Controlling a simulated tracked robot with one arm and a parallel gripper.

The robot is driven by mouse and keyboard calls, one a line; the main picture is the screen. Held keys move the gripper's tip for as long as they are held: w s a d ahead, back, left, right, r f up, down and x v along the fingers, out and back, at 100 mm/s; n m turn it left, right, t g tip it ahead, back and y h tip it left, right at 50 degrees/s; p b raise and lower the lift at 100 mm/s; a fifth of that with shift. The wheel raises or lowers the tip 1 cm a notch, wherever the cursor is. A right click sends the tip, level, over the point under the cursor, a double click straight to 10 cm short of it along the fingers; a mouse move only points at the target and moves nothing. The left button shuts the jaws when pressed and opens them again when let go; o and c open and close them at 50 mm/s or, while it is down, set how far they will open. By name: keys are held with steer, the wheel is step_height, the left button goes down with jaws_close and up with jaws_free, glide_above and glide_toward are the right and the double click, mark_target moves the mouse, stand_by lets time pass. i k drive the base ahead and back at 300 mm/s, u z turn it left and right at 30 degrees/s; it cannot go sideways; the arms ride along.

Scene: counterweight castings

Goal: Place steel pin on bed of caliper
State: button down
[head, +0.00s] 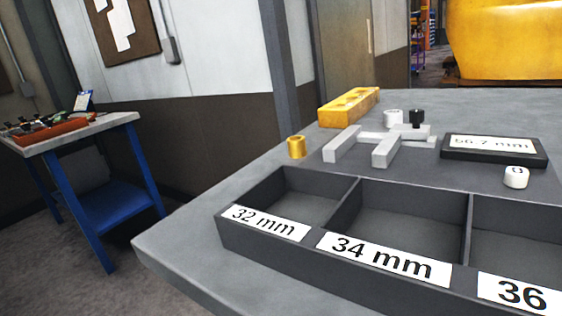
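The grey caliper (345,146) lies on the table, with two parallel bars toward me, a crosspiece behind them and a black knob at its right rear. Its bed between the bars looks empty. A short brass-coloured cylinder (296,147) stands upright on the table left of the caliper, apart from it. I see no clearly steel-coloured pin; I cannot tell whether this cylinder is the task's pin. My gripper is not in view.
A dark tray (268,240) with compartments labelled 32 mm, 34 mm and 36 fills the front; the visible compartments look empty. Behind it are a yellow holed block (350,103), a readout (495,150) and a white button (516,177). A blue-legged bench (80,190) stands left.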

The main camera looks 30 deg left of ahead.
mark_target(356, 156)
steer(key=z, duration=0.6)
steer(key=i, duration=0.15)
steer(key=u, duration=2)
steer(key=k, duration=1.3)
steer(key=z, duration=1.2)
steer(key=i, duration=1.25)
steer(key=u, duration=0.05)
